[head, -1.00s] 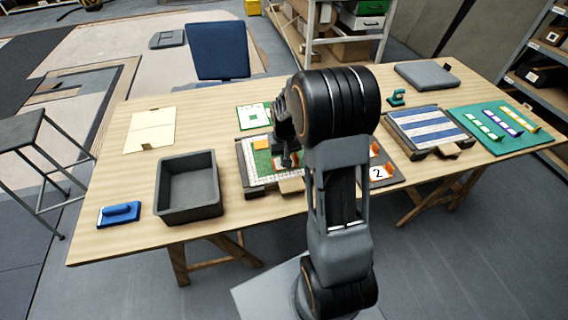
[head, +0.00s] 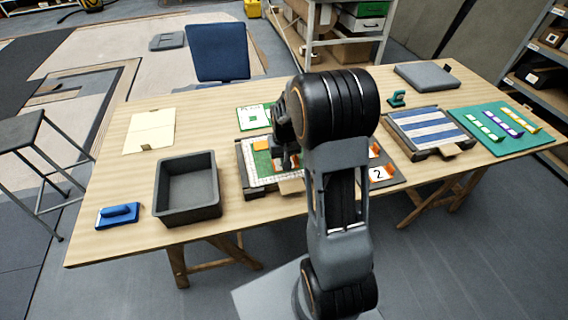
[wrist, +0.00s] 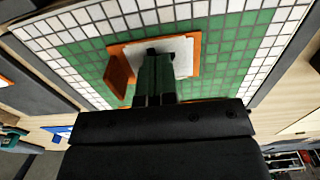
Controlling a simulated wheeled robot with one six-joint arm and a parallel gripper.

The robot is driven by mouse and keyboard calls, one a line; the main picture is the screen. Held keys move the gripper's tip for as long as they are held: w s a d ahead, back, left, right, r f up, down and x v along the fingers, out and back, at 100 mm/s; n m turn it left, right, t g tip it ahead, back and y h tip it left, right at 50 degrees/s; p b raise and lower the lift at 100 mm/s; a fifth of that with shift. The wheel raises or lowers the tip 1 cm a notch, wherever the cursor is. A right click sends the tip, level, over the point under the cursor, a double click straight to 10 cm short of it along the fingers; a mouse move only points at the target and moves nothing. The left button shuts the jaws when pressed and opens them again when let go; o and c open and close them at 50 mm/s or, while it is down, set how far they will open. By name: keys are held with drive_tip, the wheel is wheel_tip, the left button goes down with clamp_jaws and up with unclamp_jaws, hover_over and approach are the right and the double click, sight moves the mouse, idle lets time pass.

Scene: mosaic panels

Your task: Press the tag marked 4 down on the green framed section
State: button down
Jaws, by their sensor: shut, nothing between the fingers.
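A white tag with an orange rim and raised orange tab (wrist: 185,46) lies on green tiles (wrist: 222,45) inside a white tile border in the wrist view. Its number is hidden or unreadable. My gripper (wrist: 154,52) is shut, with its fingertips over the white face of the tag. They look to be on it or very close; I cannot tell if they touch. In the head view the green section (head: 263,162) sits on the mosaic board, and my gripper (head: 287,163) reaches down at its right part, largely hidden by my arm.
An orange piece (head: 262,145) lies at the section's back. A tag marked 2 (head: 378,174) lies on a dark tray to the right. A grey bin (head: 188,216) and blue float (head: 119,213) stand left. A blue-striped panel (head: 428,128) stands right.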

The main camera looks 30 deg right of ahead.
wheel_tip(320, 180, up, 8)
drive_tip(key=p, duration=0.5)
drive_tip(key=shift+p, duration=0.4)
drive_tip(key=shift+s+f, duration=0.1)
drive_tip(key=s+a+r+n+t, duration=0.1)
drive_tip(key=s+a+r+t, duration=0.1)
drive_tip(key=s+a+r, duration=0.2)
drive_tip(key=s+a+r+n+t, duration=0.1)
drive_tip(key=s+a+r+t, duration=0.1)
drive_tip(key=s+a+r, duration=0.3)
drive_tip(key=s+r, duration=0.4)
drive_tip(key=s, duration=0.3)
drive_tip(key=shift+a+r, duration=0.25)
drive_tip(key=shift+r, duration=0.05)
